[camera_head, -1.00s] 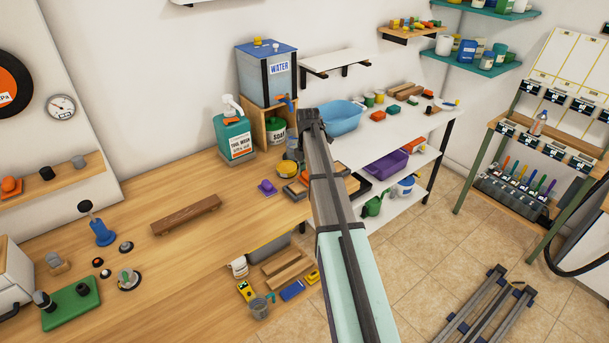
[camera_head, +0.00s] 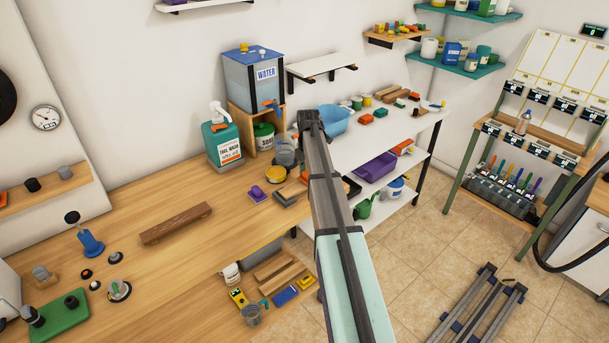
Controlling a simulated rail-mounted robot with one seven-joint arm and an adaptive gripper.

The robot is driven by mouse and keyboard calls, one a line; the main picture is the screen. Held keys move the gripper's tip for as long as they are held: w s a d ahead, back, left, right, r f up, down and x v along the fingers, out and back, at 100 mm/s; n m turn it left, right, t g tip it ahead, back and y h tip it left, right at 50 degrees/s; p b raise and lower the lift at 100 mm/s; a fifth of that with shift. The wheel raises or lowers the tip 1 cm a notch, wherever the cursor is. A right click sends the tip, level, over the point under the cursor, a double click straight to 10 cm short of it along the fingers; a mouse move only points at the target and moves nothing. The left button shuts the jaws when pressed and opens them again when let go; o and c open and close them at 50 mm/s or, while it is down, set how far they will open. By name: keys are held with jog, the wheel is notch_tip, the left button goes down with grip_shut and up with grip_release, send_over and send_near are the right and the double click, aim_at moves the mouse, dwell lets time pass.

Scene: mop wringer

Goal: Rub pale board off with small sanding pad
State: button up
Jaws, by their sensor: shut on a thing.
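My arm runs up the middle of the camera_head view and ends in a dark joint over the back of the wooden bench. My gripper cannot be made out; the arm itself may hide it. A tan board (camera_head: 293,189) lies beside the arm on the bench, partly covered by it, with a dark grey block (camera_head: 284,201) in front. Paler boards (camera_head: 272,263) lie lower down, near the bench's front. I cannot tell which of these is the pale board. A purple pad-like piece (camera_head: 257,194) lies left of the grey block. No sanding pad can be told for sure.
A brown plank (camera_head: 176,223) lies on the bench (camera_head: 165,268). A blue basin (camera_head: 335,121) sits on the white shelf unit.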

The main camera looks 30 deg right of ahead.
aim_at(291, 189)
jog(key=shift+w+d, duration=0.25)
jog(key=shift+d, duration=1)
jog(key=shift+w+d, duration=0.25)
jog(key=shift+d, duration=1)
jog(key=shift+w+d, duration=0.25)
jog(key=shift+d, duration=1)
jog(key=shift+s+a+p, duration=0.25)
jog(key=shift+s+a, duration=0.25)
jog(key=shift+a, duration=2)
jog(key=shift+s+a+p, duration=0.25)
jog(key=shift+s+a, duration=0.25)
jog(key=shift+a, duration=2.05)
jog(key=shift+s+a+p, duration=0.25)
jog(key=shift+s+a, duration=0.25)
jog(key=shift+a, duration=2)
jog(key=shift+r, duration=0.1)
notch_tip(291, 189, up, 7)
jog(key=p, duration=0.3)
jog(key=shift+p, duration=0.4)
